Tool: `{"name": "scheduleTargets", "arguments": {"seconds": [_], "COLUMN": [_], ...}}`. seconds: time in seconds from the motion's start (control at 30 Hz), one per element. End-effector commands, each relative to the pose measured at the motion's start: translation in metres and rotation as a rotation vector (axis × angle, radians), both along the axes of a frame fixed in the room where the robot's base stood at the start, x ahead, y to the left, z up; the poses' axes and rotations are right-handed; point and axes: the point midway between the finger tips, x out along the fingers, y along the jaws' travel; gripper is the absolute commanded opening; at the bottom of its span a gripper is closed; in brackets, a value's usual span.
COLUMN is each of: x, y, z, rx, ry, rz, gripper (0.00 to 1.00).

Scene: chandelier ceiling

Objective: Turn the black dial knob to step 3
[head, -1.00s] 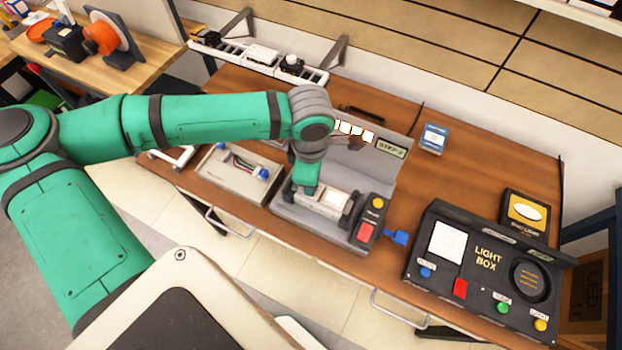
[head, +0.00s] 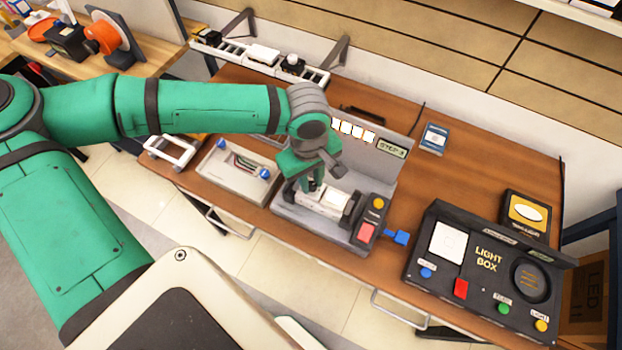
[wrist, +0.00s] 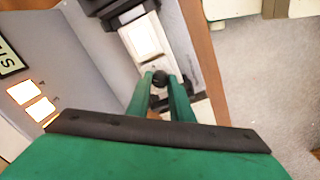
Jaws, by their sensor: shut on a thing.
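The station's upright grey back panel (head: 372,160) carries a row of lit white squares (head: 354,131) and a small display (head: 392,148) that reads STEP with a digit too small to read surely.
A box with a yellow and a red button (head: 366,231) stands right of the block. A black light box (head: 480,262) is farther right. A grey tray with wires (head: 238,172) lies to the left.

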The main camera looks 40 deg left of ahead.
Motion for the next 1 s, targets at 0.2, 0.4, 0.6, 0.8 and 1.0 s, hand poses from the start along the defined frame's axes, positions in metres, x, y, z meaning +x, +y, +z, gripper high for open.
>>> {"name": "scheduleTargets", "arguments": {"seconds": [0.2, 0.4, 0.6, 0.8, 1.0], "x": [-0.0012, -0.0012, -0.0013, -0.0012, -0.0009], "y": [0.0004, 0.0003, 0.0002, 0.0002, 0.0002], "z": [-0.0003, -0.0005, -0.0006, -0.0006, -0.0004], "rx": [0.0, 0.0, -0.001, -0.001, 0.0], "ry": [0.003, 0.003, 0.003, 0.002, 0.002], "rz": [-0.077, -0.107, -0.111, -0.11, -0.11], "gripper": [0.0, 0.0, 0.0, 0.22, 0.39]}}
